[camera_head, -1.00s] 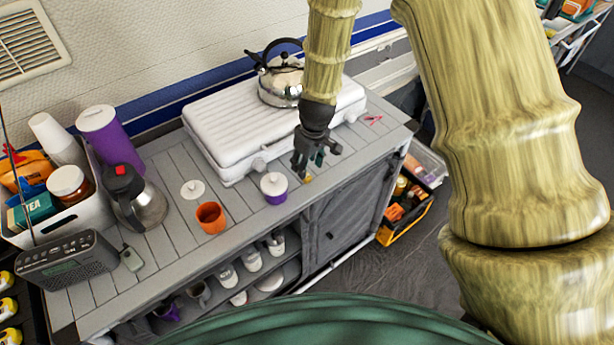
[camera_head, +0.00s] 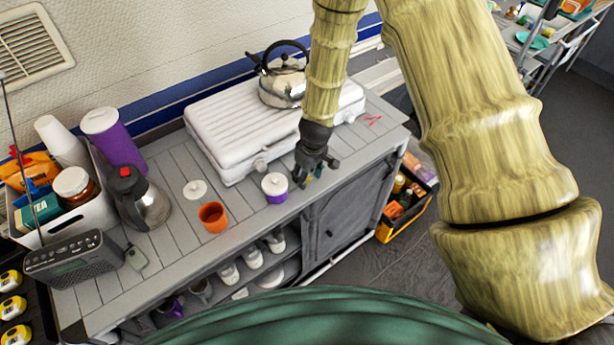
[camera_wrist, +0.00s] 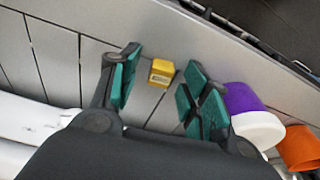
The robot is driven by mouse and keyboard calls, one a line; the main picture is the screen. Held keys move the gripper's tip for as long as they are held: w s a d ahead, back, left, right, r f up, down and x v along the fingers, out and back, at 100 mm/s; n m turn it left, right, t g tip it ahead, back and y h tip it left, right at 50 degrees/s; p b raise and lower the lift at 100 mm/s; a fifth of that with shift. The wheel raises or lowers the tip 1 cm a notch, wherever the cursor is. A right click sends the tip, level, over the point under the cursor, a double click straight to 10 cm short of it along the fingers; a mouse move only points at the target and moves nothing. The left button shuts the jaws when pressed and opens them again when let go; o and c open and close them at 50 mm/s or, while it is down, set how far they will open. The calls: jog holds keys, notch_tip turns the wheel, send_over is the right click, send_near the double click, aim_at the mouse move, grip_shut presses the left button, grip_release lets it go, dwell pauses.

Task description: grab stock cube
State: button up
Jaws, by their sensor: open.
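The stock cube is a small yellow block (camera_wrist: 161,73) on the grey slatted counter (camera_wrist: 60,45). In the wrist view it sits between the green-padded fingertips of my gripper (camera_wrist: 162,66), with a gap on each side. My gripper is open and holds nothing. In the head view my gripper (camera_head: 311,170) points down at the counter's front edge, just right of a purple pot with a white lid (camera_head: 275,187). The cube is mostly hidden by the fingers there.
An orange cup (camera_head: 213,216) stands left of the purple pot. A white ribbed case (camera_head: 225,120) with a kettle (camera_head: 283,82) on it lies behind. A coffee pot (camera_head: 140,200) and a radio (camera_head: 75,262) are far left. Counter right of my gripper is mostly clear.

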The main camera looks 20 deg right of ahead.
jog(key=shift+c, duration=0.2)
jog(key=c, duration=0.8)
jog(key=shift+o, duration=0.2)
